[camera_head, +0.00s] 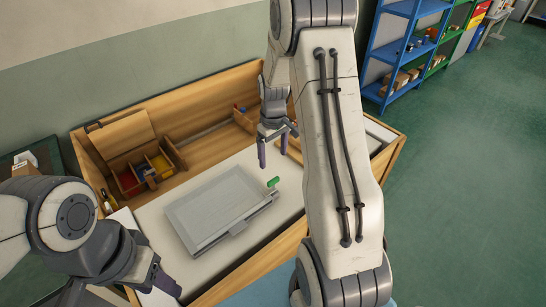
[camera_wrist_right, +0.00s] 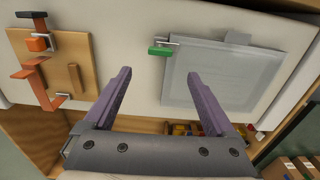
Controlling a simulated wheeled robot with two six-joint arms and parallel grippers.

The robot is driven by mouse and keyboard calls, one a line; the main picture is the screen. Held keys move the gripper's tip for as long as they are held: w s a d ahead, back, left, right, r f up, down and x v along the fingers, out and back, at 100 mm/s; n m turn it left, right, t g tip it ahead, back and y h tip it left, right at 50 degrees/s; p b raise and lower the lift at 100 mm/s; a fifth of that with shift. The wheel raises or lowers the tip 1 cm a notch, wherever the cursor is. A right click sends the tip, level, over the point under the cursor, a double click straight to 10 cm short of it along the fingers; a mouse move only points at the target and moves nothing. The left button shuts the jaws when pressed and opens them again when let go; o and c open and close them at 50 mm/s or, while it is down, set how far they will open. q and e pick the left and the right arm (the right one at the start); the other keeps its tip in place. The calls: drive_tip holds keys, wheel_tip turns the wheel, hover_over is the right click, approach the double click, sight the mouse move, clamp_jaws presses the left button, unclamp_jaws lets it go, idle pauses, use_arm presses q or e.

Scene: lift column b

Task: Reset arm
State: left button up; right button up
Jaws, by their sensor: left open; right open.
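My right gripper (camera_head: 272,150) hangs above the workbench, to the right of a grey flat panel (camera_head: 220,200). Its two purple fingers (camera_wrist_right: 163,100) are apart with nothing between them in the right wrist view. My left gripper (camera_head: 120,290) is at the lower left, in front of the bench's left end, with its fingers partly cut off by the picture's edge. The grey panel also shows in the right wrist view (camera_wrist_right: 225,78), with a small green block (camera_wrist_right: 162,50) at its corner. The green block shows in the head view too (camera_head: 273,182).
The wooden workbench (camera_head: 262,248) has a back ledge with compartments (camera_head: 148,172) of coloured parts. A wooden board with an orange clamp (camera_wrist_right: 62,72) lies apart from the panel. Blue shelves (camera_head: 388,58) stand at the back right. Green floor lies open on the right.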

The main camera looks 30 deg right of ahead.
idle(0.3)
drive_tip(key=s+a+r+n, duration=0.1)
drive_tip(key=s+a+r, duration=0.2)
drive_tip(key=a, duration=0.4)
drive_tip(key=s+a+r+n, duration=0.1)
drive_tip(key=s+a+r, duration=0.15)
drive_tip(key=a, duration=0.35)
drive_tip(key=s+a+r+n, duration=0.1)
drive_tip(key=s+a+r, duration=0.1)
drive_tip(key=a+r, duration=0.35)
drive_tip(key=s+a+n, duration=0.1)
drive_tip(key=s+a, duration=0.3)
drive_tip(key=s, duration=0.4)
drive_tip(key=s+a+r+n+y, duration=0.1)
drive_tip(key=s+a, duration=0.4)
drive_tip(key=s, duration=0.4)
drive_tip(key=shift+s+r, duration=0.15)
